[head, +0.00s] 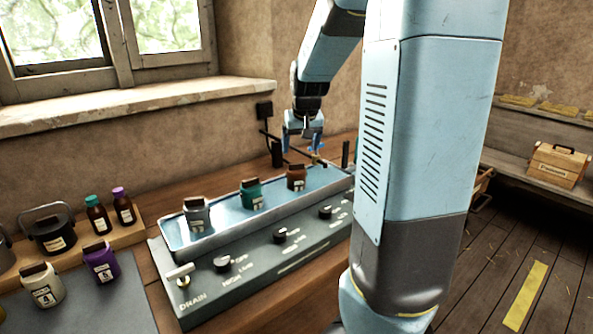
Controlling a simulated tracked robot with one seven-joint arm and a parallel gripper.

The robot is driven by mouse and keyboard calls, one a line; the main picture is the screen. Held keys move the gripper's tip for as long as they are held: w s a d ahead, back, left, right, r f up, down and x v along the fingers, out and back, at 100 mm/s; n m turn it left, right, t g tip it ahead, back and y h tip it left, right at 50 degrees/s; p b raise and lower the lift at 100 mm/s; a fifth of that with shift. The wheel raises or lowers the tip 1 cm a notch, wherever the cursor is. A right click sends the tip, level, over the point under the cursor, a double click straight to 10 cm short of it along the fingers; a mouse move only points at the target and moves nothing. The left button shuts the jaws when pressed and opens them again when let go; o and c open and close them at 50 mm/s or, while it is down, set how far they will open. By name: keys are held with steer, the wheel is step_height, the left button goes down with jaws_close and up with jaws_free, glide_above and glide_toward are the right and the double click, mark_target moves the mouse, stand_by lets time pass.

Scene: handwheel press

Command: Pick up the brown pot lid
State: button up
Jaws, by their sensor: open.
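A small brown pot (296,184) with a pale label stands at the right end of the shallow metal tray (225,224). A dark brown piece that looks like its lid (296,169) sits on top of it. My gripper (304,146) is open and points down, behind and above the brown pot in the picture. I see clear space between it and the lid, and nothing shows between its fingers. The fingertips are small here, so their exact distance from the lid cannot be told.
A teal pot (251,194) and a grey pot (197,214) share the tray. The control panel (255,264) with knobs runs along its front. A white pot (42,285), a purple pot (101,260), bottles (98,215) and a black bucket (50,232) stand left. My arm blocks the right middle.

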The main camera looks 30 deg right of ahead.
mark_target(297, 164)
steer(key=shift+a+x, duration=0.2)
steer(key=shift+x, duration=3.45)
steer(key=shift+c, duration=0.4)
